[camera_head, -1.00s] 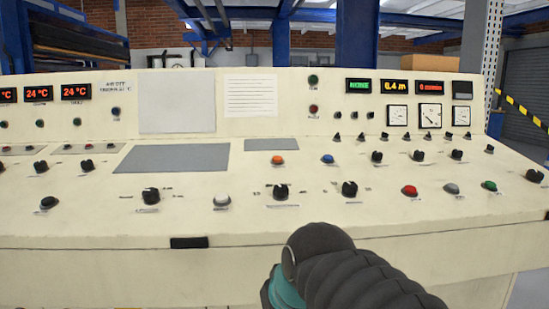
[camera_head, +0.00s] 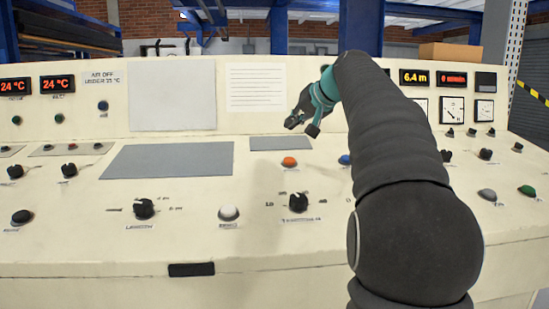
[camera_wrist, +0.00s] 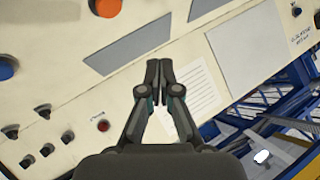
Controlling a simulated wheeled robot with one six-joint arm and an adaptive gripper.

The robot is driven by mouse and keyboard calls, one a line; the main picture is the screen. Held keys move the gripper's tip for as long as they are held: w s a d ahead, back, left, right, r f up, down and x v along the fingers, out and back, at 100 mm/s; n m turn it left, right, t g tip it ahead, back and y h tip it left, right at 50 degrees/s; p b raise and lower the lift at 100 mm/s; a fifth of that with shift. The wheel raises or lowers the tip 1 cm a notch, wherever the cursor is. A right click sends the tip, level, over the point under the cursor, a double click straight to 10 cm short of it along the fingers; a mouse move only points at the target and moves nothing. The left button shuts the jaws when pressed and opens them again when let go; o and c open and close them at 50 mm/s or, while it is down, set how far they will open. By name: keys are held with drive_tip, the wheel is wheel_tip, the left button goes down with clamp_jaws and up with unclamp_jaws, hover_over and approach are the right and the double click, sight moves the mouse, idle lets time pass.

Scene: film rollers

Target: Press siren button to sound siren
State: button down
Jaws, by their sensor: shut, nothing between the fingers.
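The buttons stand on a cream control console (camera_head: 90,245). In the head view I see an orange button (camera_head: 289,162), a blue button (camera_head: 344,160), a white button (camera_head: 229,213), a grey button (camera_head: 487,195) and a green button (camera_head: 527,191). Their labels are too small to read, so I cannot tell which is the siren button. My gripper (camera_head: 302,126) is shut and empty, above the console's back part near the small grey plate. In the wrist view my gripper (camera_wrist: 160,72) points toward the console, with the orange button (camera_wrist: 105,7) and blue button (camera_wrist: 7,68) to its left.
Black knobs such as one (camera_head: 144,208) stick up from the sloping panel. A lined paper (camera_head: 256,87) is on the upright back panel, beside a blank grey sheet (camera_head: 172,95). A small red button (camera_wrist: 103,125) shows in the wrist view. My arm hides part of the console's right side.

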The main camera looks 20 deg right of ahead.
sight(292, 161)
drive_tip(key=shift+w+d+r, duration=0.35)
drive_tip(key=shift+w+d, duration=0.1)
drive_tip(key=shift+w, duration=0.1)
drive_tip(key=shift+f, duration=0.1)
drive_tip(key=f+b, duration=0.1)
drive_tip(key=f, duration=0.1)
drive_tip(key=w+f+b, duration=0.1)
drive_tip(key=f+b, duration=0.1)
drive_tip(key=f, duration=0.1)
drive_tip(key=w+f+b, duration=0.1)
drive_tip(key=f+b, duration=0.1)
drive_tip(key=f, duration=0.1)
drive_tip(key=shift+d+f, duration=0.2)
drive_tip(key=shift+d, duration=0.05)
idle(1.2)
drive_tip(key=shift+f+b, duration=0.4)
drive_tip(key=shift+b, duration=0.05)
